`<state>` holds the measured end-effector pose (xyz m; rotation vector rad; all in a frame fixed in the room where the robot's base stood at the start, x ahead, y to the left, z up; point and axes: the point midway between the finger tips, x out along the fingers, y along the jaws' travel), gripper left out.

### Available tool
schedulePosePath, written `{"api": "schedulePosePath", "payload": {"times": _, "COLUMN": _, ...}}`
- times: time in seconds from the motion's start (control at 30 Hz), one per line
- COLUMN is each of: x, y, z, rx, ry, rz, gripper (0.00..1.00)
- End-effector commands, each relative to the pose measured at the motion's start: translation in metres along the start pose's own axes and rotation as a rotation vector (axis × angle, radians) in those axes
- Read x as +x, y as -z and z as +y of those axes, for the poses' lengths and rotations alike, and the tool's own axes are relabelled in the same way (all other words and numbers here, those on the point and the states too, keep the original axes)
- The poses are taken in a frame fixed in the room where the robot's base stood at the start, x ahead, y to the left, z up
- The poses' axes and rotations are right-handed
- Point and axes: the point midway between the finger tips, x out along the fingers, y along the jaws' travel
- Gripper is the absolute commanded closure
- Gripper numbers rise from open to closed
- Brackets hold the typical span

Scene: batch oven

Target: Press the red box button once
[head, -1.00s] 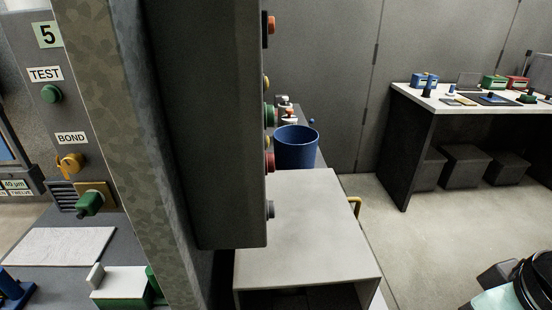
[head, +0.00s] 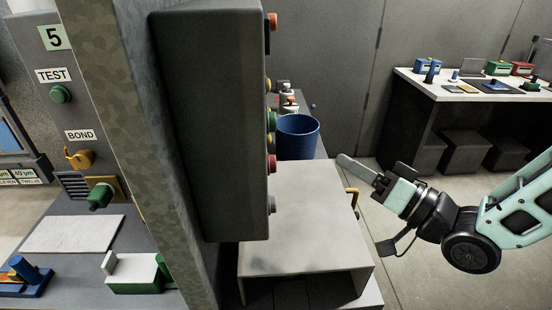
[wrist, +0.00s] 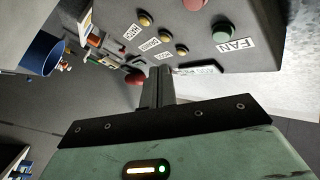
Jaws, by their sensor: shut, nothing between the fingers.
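A red button (head: 271,163) sticks out of the right face of the grey control box (head: 205,120), seen edge-on in the head view. In the wrist view the box's panel (wrist: 262,15) faces me, with one red button (wrist: 194,4) cut by the top edge and a red knob (wrist: 135,78) left of my fingers. A green button (wrist: 223,31) sits beside the FAN label. My gripper (head: 342,158) is shut and empty, right of the box and apart from it. Its fingers (wrist: 157,88) point toward the panel's surroundings; I cannot tell their exact distance.
Several yellow buttons (wrist: 166,35) share the panel. A blue bin (head: 298,138) stands behind a grey metal cover (head: 300,215) below the box. A yellow handle (head: 352,200) is at the cover's right. A white-topped bench (head: 450,92) stands at the back right. Open floor lies between.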

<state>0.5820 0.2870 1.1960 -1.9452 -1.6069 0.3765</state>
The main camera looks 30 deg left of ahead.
Motion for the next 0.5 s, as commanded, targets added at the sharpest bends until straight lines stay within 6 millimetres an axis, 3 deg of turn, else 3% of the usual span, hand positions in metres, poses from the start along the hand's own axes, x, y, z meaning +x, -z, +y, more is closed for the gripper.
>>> {"api": "schedulePosePath", "payload": {"times": 0.5, "x": 0.0099, "y": -0.0071, "z": -0.0077, "rx": 0.0, "ry": 0.002, "rz": -0.001, "gripper": 1.0}}
